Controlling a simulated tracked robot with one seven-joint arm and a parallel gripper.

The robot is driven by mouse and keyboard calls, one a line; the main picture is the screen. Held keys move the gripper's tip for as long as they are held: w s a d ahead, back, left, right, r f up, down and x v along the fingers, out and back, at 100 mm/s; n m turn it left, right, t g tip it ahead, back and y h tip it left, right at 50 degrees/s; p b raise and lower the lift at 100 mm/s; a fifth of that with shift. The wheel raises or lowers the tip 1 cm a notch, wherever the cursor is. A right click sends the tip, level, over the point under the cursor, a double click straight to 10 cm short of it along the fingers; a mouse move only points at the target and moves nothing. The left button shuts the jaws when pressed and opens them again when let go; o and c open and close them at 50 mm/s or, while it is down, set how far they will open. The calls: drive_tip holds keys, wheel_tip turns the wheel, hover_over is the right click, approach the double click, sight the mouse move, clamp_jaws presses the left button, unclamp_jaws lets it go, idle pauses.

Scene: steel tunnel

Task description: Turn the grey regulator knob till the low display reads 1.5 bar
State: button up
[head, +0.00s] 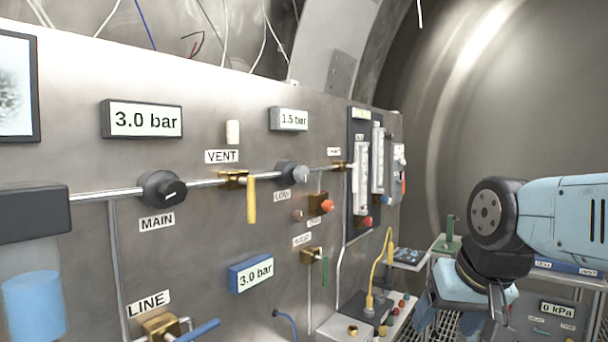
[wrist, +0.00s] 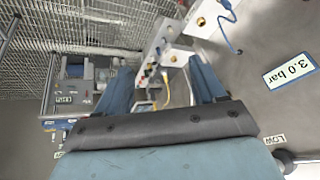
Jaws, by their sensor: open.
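The grey regulator knob (head: 292,173) sits on the pipe along the panel, right of the yellow-handled vent valve, with a LOW label (head: 282,196) below it. The low display (head: 289,119) above it reads 1.5 bar. My gripper (head: 462,318) is at the lower right in the head view, well away from the knob. In the wrist view its two blue fingers (wrist: 162,75) are spread apart with nothing held between them. The LOW label also shows there (wrist: 274,139); I cannot make out the knob clearly in that view.
A black MAIN knob (head: 162,190) is farther left on the pipe, under a 3.0 bar display (head: 142,119). A red-knobbed valve (head: 321,206) and a blue-framed 3.0 bar display (head: 251,273) are nearby. A bench with a yellow cable (head: 387,255) stands at the right.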

drive_tip(key=w+a+r+m+y, duration=0.3)
drive_tip(key=w+a+m+y, duration=0.1)
drive_tip(key=a+m, duration=0.1)
drive_tip(key=m+t+y, duration=0.5)
drive_tip(key=m+y, duration=0.4)
drive_tip(key=m, duration=1.1)
approach(305, 174)
drive_tip(key=x, duration=0.9)
drive_tip(key=shift+w+a, duration=0.1)
drive_tip(key=c, duration=1.1)
drive_tip(key=shift+o, duration=0.2)
drive_tip(key=shift+m, duration=0.4)
